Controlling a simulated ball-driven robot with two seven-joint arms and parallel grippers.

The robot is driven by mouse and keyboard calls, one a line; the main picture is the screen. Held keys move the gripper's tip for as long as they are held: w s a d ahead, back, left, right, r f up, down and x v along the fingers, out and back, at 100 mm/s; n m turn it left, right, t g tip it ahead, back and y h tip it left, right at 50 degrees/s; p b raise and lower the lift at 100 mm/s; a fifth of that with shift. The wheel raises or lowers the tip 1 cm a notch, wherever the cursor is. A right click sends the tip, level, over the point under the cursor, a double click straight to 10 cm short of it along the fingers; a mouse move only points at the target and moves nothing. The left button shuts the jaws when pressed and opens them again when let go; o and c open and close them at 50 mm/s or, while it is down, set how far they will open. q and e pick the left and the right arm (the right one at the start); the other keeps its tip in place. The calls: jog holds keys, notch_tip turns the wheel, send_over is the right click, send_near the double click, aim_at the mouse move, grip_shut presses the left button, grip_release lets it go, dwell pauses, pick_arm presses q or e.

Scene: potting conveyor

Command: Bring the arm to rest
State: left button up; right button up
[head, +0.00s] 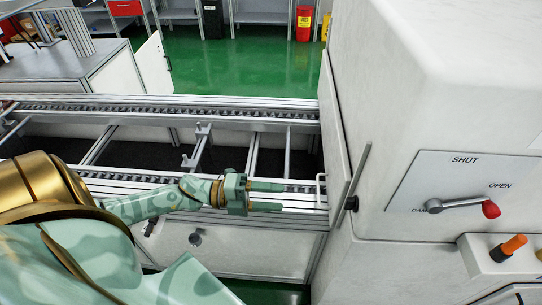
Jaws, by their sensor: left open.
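My left arm comes in from the lower left, and its gripper (266,196) is over the near rail of the conveyor (200,103). Its two fingers point right and stand apart, with nothing between them. The fingertips are a little left of the large white machine (440,80). My right gripper does not show.
A bin (304,24) stands at the back on open green floor (240,62).

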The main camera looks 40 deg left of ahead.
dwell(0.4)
pick_arm(q)
jog(key=a+f+n+t+y, duration=0.2)
jog(key=a+f+n+y, duration=0.15)
jog(key=f+n, duration=0.35)
jog(key=a+f+n+t+y, duration=0.1)
jog(key=a+f+n+y, duration=0.3)
jog(key=f, duration=0.5)
jog(key=s+f+n+g+y, duration=0.2)
jog(key=s+f+n+y, duration=0.45)
jog(key=f, duration=0.65)
jog(key=s+d+f+n+g, duration=0.2)
jog(key=s+d+f+g, duration=0.1)
jog(key=s, duration=0.6)
jog(key=s+d+f+n+g, duration=0.3)
jog(key=s+f, duration=0.3)
jog(key=s, duration=0.4)
jog(key=s+d+f+n+g+y, duration=0.1)
jog(key=s+d+f+n+g, duration=0.2)
jog(key=s, duration=0.6)
notch_tip(320, 180, down, 2)
jog(key=shift+s+f+g, duration=0.25)
jog(key=shift+s+g, duration=0.05)
jog(key=shift+g, duration=0.3)
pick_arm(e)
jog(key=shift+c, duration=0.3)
